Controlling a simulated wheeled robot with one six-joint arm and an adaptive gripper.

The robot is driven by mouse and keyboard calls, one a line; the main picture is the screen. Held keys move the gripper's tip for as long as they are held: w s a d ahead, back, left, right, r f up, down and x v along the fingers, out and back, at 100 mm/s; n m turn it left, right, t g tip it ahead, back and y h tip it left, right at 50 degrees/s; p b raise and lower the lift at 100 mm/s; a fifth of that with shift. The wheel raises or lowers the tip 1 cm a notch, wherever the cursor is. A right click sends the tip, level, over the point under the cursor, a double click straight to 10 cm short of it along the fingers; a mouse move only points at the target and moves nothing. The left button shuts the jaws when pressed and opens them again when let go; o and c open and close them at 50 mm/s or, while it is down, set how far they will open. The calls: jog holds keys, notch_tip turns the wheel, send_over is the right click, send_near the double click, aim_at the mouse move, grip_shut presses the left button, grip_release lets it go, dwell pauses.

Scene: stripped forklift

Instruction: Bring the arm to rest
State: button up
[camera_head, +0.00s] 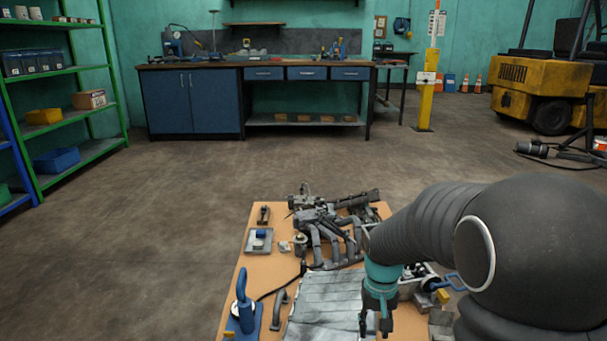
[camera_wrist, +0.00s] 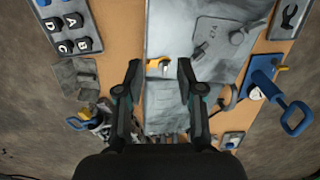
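My gripper (camera_head: 375,322) hangs at the end of my arm, pointing down over the right part of the workbench top in the head view. In the wrist view my gripper (camera_wrist: 160,75) has its two dark fingers spread wide apart, with nothing held between them. A small yellow-orange piece (camera_wrist: 156,69) shows between the fingertips, lying on a grey sheet (camera_wrist: 165,30) below. The gap in height between the fingers and the sheet is hard to judge. My bent arm covers the right side of the bench in the head view.
The orange-brown table (camera_head: 248,275) holds a dark engine-like part (camera_head: 325,225) and a blue stand tool (camera_head: 243,310). The wrist view also shows a tray of lettered black knobs (camera_wrist: 75,30) and a grey plate (camera_wrist: 222,45). Open floor surrounds the table; a yellow forklift (camera_head: 540,90) stands back right.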

jog(key=s+r+t+p, duration=0.5)
jog(key=s+r+t, duration=0.1)
jog(key=s+r, duration=1.3)
jog(key=shift+r+n, duration=0.4)
jog(key=shift+r, duration=0.55)
jog(key=shift+a, duration=0.1)
